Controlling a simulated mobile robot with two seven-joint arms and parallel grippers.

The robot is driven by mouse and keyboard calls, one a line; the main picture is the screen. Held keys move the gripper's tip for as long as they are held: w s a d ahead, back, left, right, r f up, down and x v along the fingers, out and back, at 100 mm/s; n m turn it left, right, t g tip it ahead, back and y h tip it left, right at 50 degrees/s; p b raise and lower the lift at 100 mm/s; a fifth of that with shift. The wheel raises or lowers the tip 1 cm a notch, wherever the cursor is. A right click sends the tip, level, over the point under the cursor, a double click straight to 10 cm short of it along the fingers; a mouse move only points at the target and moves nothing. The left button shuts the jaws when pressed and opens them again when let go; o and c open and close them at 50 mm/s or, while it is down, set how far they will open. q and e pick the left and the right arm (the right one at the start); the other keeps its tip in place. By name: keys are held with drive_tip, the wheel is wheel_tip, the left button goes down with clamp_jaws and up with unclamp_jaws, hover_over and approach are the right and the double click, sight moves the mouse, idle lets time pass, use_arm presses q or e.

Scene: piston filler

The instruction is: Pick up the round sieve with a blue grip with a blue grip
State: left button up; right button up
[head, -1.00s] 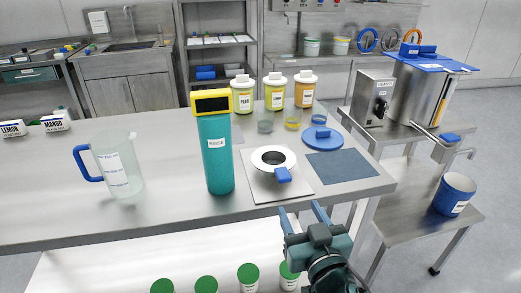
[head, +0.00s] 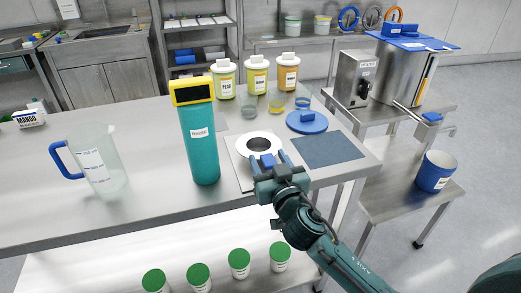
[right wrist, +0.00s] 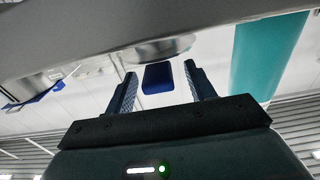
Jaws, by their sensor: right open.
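My right gripper (head: 269,163) is open at the near side of the sieve, with a finger to each side of the blue grip. In the right wrist view the blue grip (right wrist: 157,77) shows between the two open fingers (right wrist: 160,88), and the sieve's metal rim (right wrist: 158,48) is just beyond. I cannot tell whether the fingers touch the grip. My left gripper is not in view.
A tall teal bottle (head: 202,140) with a yellow top stands close left of the sieve. A blue round lid (head: 307,122) and a dark blue mat (head: 327,151) lie to its right. A clear jug (head: 97,165) stands at the left. Green-capped jars sit on the lower shelf.

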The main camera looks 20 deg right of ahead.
drive_tip(key=shift+w, duration=1.4)
drive_tip(key=shift+c, duration=0.5)
drive_tip(key=c, duration=1)
